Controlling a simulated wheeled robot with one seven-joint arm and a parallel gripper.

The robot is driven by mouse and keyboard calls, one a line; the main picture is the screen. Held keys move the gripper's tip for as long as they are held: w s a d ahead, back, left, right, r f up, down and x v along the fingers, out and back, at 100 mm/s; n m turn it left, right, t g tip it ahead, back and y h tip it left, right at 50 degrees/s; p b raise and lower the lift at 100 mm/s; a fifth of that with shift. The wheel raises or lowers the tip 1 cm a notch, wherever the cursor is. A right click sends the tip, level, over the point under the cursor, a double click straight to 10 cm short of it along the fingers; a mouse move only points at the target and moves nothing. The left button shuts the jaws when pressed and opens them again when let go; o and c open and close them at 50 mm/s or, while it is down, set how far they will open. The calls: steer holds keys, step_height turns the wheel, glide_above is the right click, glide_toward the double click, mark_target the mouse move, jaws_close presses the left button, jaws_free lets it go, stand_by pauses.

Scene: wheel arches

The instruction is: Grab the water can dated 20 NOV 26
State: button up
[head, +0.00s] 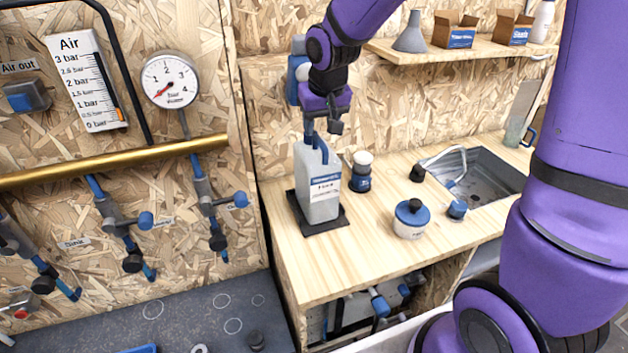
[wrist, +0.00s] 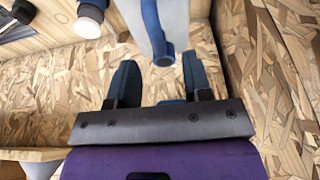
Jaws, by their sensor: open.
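A pale grey water can (head: 318,186) with a blue handle and a label stands upright on a black mat (head: 336,221) at the left end of the wooden counter. The label's print is too small to read, so I cannot tell its date. My gripper (head: 322,130) is right above the can's top, pointing down. In the wrist view, my gripper (wrist: 157,66) has its two dark fingers apart, with the can (wrist: 177,18) and its blue top part between and beyond them. I see nothing held. Another greyish container (head: 521,112) with a blue handle stands beyond the sink, partly hidden.
A dark jar with a white lid (head: 361,172) stands close right of the can. A white tub with a blue lid (head: 410,218) and a sink (head: 480,175) are further right. A shelf (head: 460,52) with boxes hangs above. A brass pipe (head: 115,162) runs along the left wall.

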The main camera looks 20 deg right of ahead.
mark_target(317, 135)
steer(key=x, duration=0.2)
steer(key=w+x, duration=0.1)
steer(key=x, duration=0.1)
steer(key=shift+w+f, duration=0.15)
steer(key=shift+f, duration=0.1)
steer(key=shift+w+d+f, duration=0.1)
steer(key=shift+w+f, duration=0.1)
steer(key=shift+f, duration=0.4)
jaws_close()
